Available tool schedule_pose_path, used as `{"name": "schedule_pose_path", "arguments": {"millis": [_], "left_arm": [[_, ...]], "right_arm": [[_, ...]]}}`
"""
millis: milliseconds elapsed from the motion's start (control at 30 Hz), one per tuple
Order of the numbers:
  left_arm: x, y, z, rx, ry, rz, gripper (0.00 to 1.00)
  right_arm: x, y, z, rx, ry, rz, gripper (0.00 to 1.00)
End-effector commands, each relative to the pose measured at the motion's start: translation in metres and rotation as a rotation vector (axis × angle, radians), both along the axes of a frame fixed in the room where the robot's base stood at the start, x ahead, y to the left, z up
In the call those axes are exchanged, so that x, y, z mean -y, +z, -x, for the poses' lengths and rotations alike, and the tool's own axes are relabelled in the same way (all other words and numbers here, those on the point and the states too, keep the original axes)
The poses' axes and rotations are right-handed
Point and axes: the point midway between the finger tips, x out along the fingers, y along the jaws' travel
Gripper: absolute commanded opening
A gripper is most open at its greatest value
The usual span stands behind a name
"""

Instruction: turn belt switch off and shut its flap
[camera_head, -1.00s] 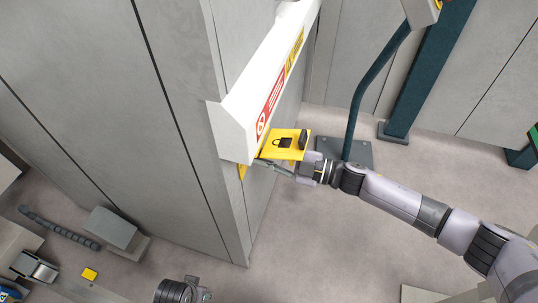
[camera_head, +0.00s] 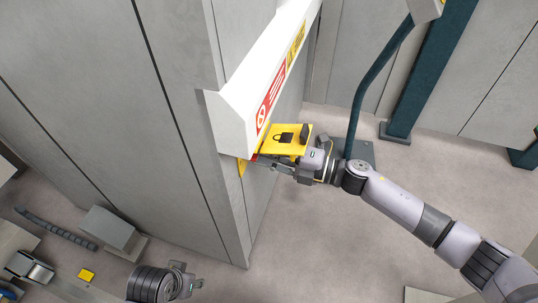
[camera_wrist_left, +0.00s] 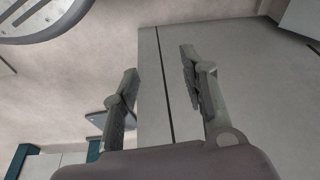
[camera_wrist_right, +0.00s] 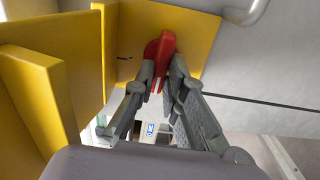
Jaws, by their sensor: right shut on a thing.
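The belt switch is a yellow box under the white machine housing, with its yellow flap (camera_head: 288,140) raised and sticking out, a padlock symbol on it. In the right wrist view the flap (camera_wrist_right: 60,65) stands at the left, beside the yellow switch plate (camera_wrist_right: 195,30). A red switch handle (camera_wrist_right: 160,48) projects from that plate. My right gripper (camera_wrist_right: 160,75) is shut on the red handle, its fingers on both sides. In the head view my right gripper (camera_head: 275,165) is under the flap, its tips partly hidden. My left gripper (camera_wrist_left: 160,75) is open and empty.
The white housing (camera_head: 235,115) with red and yellow labels sits just above the flap. A large grey panel wall (camera_head: 150,100) fills the left. A teal post (camera_head: 425,75) and curved pipe (camera_head: 370,85) stand behind. Grey floor is clear around my right arm.

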Motion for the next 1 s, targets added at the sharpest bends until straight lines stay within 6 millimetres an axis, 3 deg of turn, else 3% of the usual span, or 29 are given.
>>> {"name": "schedule_pose_path", "arguments": {"millis": [667,700,1000], "left_arm": [[0.0035,0.0125,0.0016,0.006,0.001,-0.005,0.4],[0.0035,0.0125,0.0016,0.006,0.001,-0.005,0.4],[0.0031,0.0122,0.0014,0.006,0.002,-0.005,0.4]], "right_arm": [[0.0016,0.0066,-0.0058,0.068,-0.012,0.014,0.0],[0.0016,0.0066,-0.0058,0.068,-0.012,0.013,0.14],[0.001,0.0038,-0.003,0.063,-0.006,0.015,0.32]]}}
